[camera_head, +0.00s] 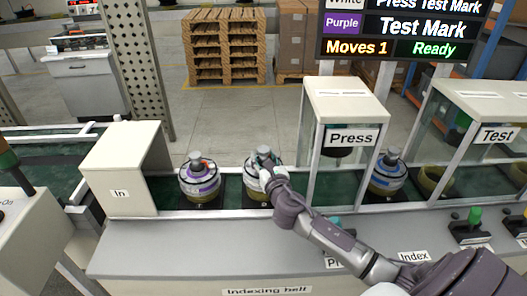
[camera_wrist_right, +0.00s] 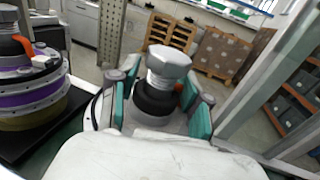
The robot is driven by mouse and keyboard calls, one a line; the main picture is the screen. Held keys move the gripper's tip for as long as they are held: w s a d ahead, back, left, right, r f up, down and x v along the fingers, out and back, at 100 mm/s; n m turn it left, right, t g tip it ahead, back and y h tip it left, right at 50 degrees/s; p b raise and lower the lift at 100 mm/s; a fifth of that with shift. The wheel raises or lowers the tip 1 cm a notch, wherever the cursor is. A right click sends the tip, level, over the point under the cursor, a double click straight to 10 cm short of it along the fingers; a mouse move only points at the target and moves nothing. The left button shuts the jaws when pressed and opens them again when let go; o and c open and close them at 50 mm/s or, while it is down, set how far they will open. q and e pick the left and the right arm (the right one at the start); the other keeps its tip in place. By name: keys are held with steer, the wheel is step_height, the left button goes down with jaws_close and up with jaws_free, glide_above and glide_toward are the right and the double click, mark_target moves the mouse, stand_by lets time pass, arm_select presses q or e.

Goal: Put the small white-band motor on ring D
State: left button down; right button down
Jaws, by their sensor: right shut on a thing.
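A motor with a white band (camera_head: 253,184) stands on a dark pad on the belt, left of the press. My right gripper (camera_head: 264,163) is over its top. In the right wrist view the gripper (camera_wrist_right: 158,104) has its teal fingers shut around the motor's black neck, below a grey hex-shaped top (camera_wrist_right: 167,67). A purple-band motor (camera_head: 199,183) stands just left of it and also shows in the wrist view (camera_wrist_right: 32,88). A blue-band motor (camera_head: 388,180) stands right of the press. The letters on the pads are too small to read, so I cannot tell which is ring D. My left gripper is out of view.
The press housing (camera_head: 346,101) stands close to the right of my gripper. The "In" housing (camera_head: 121,176) is at the left. An empty olive ring (camera_head: 432,181) sits near the Test housing (camera_head: 497,105). The sign (camera_head: 402,28) reads "Moves 1" and "Ready".

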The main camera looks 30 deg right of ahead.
steer(key=shift+f, duration=0.35)
steer(key=shift+f, duration=0.15)
steer(key=c, duration=0.5)
jaws_free()
steer(key=shift+s+f, duration=0.1)
steer(key=shift+f, duration=0.05)
steer(key=b+v, duration=0.1)
steer(key=v, duration=1.1)
